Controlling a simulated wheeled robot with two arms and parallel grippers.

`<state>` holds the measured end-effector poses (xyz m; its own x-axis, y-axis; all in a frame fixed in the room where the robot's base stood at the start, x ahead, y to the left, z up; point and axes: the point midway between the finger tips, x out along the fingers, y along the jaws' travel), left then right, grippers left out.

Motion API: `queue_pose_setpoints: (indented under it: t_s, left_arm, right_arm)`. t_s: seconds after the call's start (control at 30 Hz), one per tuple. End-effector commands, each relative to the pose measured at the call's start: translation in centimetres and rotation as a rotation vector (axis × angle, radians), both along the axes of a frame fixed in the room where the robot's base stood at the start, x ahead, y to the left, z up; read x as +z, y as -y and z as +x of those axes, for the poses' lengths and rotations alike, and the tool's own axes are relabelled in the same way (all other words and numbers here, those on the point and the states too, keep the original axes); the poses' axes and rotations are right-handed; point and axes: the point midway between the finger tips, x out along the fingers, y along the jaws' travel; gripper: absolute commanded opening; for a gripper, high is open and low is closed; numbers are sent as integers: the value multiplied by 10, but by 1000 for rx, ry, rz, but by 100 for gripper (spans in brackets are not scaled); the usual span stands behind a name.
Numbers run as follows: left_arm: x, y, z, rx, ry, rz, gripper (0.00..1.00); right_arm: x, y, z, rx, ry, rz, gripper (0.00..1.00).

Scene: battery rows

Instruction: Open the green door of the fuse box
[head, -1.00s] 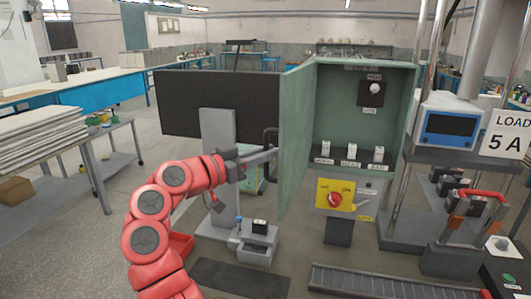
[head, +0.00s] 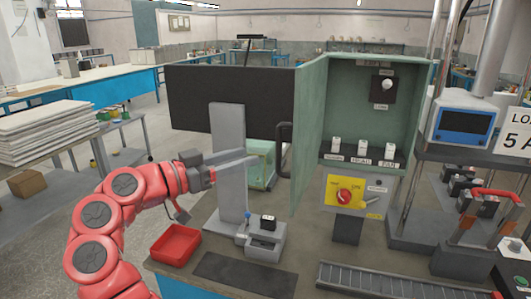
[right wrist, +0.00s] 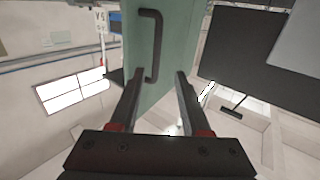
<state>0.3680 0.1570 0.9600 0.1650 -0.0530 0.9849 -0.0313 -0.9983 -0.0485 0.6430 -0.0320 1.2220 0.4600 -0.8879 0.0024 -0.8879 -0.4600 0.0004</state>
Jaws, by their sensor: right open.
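The fuse box (head: 350,98) is a green cabinet at the right of the head view, its inside exposed. Its green door (head: 309,135) stands swung open at the box's left side, projecting toward me. The dark bar handle (head: 284,150) is on the door's left-facing side. My right gripper (head: 254,158) is open and empty, just left of the handle and apart from it. In the right wrist view the door (right wrist: 175,50) and handle (right wrist: 152,45) show beyond the open fingers (right wrist: 160,75). My left gripper is not in view.
A dark monitor (head: 225,100) and grey post (head: 228,165) stand behind the gripper. A red tray (head: 175,246), a small grey fixture (head: 265,240) and a dark mat (head: 245,272) lie on the bench below. A press (head: 425,220) stands right of the box.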

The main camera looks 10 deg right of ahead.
Motion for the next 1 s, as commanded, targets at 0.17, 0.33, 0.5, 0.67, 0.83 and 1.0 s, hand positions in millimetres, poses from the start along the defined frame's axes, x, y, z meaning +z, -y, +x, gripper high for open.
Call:
queue_pose_setpoints:
  t_s: [0.17,0.33,0.5,0.67,0.83,1.0]
  left_arm:
    - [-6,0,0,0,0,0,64]
    - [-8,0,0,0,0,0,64]
    - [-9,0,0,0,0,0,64]
    - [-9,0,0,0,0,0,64]
    - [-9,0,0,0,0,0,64]
    - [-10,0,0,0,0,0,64]
  right_arm:
    - [0,-39,-19,2,0,1,47]
    - [0,-61,-32,-1,-1,2,47]
    - [1,-70,-37,-1,2,2,47]
    - [1,-70,-37,-2,3,3,47]
    - [-1,-70,-34,3,-3,-1,47]
    - [-34,-67,20,121,-111,-86,47]
